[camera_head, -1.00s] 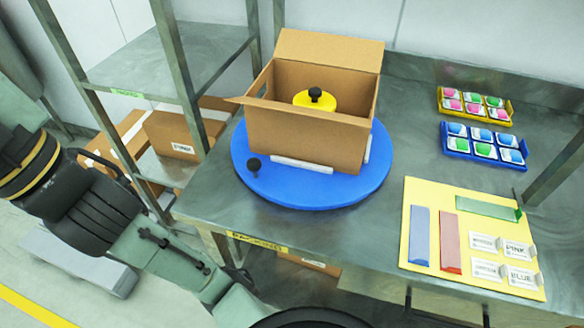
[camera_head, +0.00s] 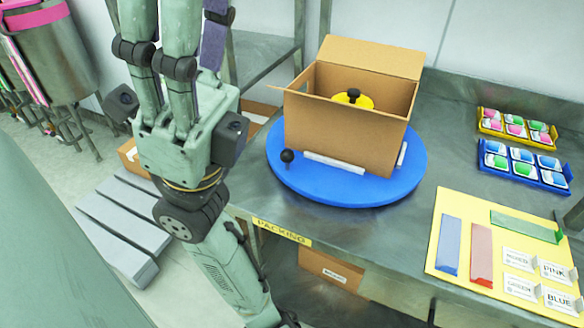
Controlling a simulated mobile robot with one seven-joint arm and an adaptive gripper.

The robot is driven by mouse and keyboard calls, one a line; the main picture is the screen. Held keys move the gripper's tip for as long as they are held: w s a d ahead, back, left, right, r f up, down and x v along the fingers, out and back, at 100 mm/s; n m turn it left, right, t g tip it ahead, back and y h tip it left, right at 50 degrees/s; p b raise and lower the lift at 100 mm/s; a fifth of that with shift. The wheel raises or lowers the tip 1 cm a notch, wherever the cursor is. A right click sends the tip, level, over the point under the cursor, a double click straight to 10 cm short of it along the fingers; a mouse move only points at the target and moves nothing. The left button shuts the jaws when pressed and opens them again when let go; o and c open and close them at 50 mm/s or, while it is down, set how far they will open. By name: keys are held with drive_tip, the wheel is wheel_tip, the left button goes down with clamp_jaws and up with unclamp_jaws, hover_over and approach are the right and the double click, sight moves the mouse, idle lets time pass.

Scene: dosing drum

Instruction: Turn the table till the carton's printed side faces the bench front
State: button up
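An open brown carton (camera_head: 340,129) stands upright on a round blue table (camera_head: 385,190) on the bench. The two carton sides I see are plain, with no print visible; its other sides are hidden. White strips (camera_head: 334,162) lie along the carton's foot. A black knob (camera_head: 287,156) stands on the table's left rim. A yellow disc with a black knob (camera_head: 353,98) shows inside the carton. My gripper (camera_head: 182,135) is raised left of the table, apart from it and the carton. Its fingers point up and run out of the picture, so its opening is not visible.
The metal bench (camera_head: 375,232) has a packing label on its front edge. At right are a yellow tray (camera_head: 517,127), a blue tray (camera_head: 524,167) and a yellow board (camera_head: 452,278) with coloured strips and labels. Metal shelf posts rise behind my arm. The bench front before the table is clear.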

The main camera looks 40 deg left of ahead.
drive_tip(key=w+f+n+t+y+b, duration=0.3)
drive_tip(key=w+f+n+t+y, duration=0.65)
drive_tip(key=t+y, duration=0.65)
drive_tip(key=n+g+y+b, duration=0.4)
drive_tip(key=n+g+y, duration=0.4)
drive_tip(key=y, duration=0.8)
approach(283, 161)
drive_tip(key=shift+w+f+n+t, duration=0.5)
drive_tip(key=shift+n, duration=0.15)
drive_tip(key=w+p, duration=0.1)
drive_tip(key=w, duration=0.4)
drive_tip(key=w+p, duration=0.1)
drive_tip(key=w, duration=0.4)
drive_tip(key=shift+w+a, duration=0.2)
drive_tip(key=shift+w, duration=0.1)
drive_tip(key=shift+c, duration=0.5)
clamp_jaws()
